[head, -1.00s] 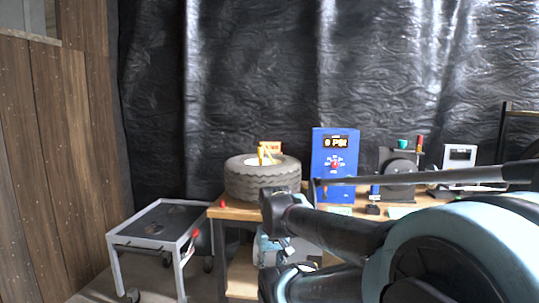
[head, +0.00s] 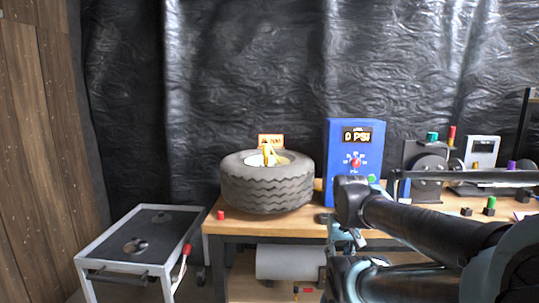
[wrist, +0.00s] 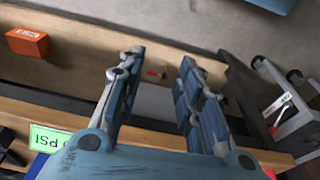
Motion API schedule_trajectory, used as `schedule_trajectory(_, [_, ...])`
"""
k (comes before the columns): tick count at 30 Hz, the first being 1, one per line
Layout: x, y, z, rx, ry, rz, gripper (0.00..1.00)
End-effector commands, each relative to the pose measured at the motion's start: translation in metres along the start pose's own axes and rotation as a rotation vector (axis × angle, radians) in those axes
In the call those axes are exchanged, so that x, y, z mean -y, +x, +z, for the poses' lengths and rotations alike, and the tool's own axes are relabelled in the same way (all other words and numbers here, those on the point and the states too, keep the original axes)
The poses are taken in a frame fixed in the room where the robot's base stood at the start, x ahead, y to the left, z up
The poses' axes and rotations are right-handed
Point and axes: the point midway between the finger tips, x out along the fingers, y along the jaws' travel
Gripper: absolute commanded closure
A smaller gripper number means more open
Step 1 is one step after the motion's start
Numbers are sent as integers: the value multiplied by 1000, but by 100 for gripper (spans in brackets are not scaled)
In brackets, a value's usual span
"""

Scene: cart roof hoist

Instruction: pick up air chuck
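No part is clearly recognisable as the air chuck. A yellow fitting (head: 269,155) stands in the hub of a black tyre (head: 266,186) on the wooden bench; it may be the chuck, but I cannot tell. My gripper (wrist: 158,62) is open and empty in the wrist view, pointing down past the bench. In the head view my arm hides part of the bench in front of the box.
A grey tank (head: 285,262) lies under the bench (head: 262,226). A small red part (wrist: 154,73) shows between my fingers, below them. An orange box (wrist: 27,42) is at left. A wheeled cart (head: 118,270) stands left. Tools crowd the bench's right side.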

Motion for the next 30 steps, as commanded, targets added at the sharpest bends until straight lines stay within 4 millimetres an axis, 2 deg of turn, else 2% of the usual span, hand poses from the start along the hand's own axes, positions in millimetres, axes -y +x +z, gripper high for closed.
schedule_trajectory(2, [0,0,0,0,0,0,67])
schedule_trajectory(4, [0,0,0,0,-1,0,53])
schedule_trajectory(6, [1,-10,4,-13,-6,-2,51])
schedule_trajectory(8, [2,-18,-3,-16,-18,-6,51])
schedule_trajectory(11, [7,-40,-28,-24,-55,-18,51])
schedule_trajectory(20, [38,-139,-142,-67,-238,-75,51])
schedule_trajectory(30, [94,-235,-274,-123,-450,-140,51])
